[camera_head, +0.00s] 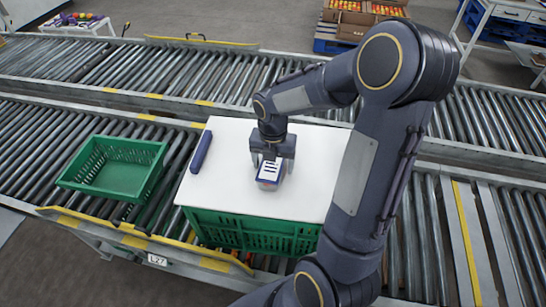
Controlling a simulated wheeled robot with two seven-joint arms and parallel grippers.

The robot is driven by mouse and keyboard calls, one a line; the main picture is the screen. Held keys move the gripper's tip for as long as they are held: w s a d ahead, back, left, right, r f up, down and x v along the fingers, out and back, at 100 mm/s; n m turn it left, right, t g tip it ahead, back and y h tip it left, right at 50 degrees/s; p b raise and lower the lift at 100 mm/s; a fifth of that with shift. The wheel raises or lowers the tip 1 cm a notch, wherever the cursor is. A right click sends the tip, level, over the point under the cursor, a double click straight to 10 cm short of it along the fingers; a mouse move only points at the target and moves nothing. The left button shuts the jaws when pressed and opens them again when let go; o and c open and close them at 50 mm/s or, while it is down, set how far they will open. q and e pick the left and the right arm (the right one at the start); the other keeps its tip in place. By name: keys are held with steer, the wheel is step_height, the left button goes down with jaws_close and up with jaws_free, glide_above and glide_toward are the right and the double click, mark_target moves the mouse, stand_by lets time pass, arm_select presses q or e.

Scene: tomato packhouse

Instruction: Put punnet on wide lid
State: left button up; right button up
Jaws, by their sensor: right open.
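A wide white lid (225,195) lies flat across the top of a green crate (255,233). A small punnet (268,182), with a white top with dark stripes and a bluish front, sits on the lid near its middle. My right gripper (271,163) points down over the punnet, with its open fingers at the punnet's sides. The gripper hides the punnet's back part, and I cannot tell whether the fingers touch it. My left gripper is not in view.
A dark blue bar-shaped object (201,151) lies along the lid's left edge. An empty green crate (118,168) stands on the rollers to the left. A second roller conveyor (190,68) runs behind. My right arm covers the lid's right side.

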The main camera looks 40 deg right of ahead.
step_height(320, 180, up, 11)
steer(key=s+a+m+t+y, duration=0.1)
steer(key=s+a+m, duration=0.3)
steer(key=m, duration=0.5)
steer(key=s+a+r+m+t+y, duration=0.1)
steer(key=s+a+m, duration=0.3)
steer(key=m, duration=0.5)
steer(key=s+a+r+m+t+y, duration=0.1)
steer(key=s+a+m+t, duration=0.2)
steer(key=s+m, duration=0.4)
steer(key=shift+a+m+t+y+p, duration=0.3)
steer(key=shift+a+m+y+p, duration=0.2)
steer(key=shift+m, duration=0.8)
steer(key=shift+s, duration=0.1)
steer(key=shift+c, duration=0.4)
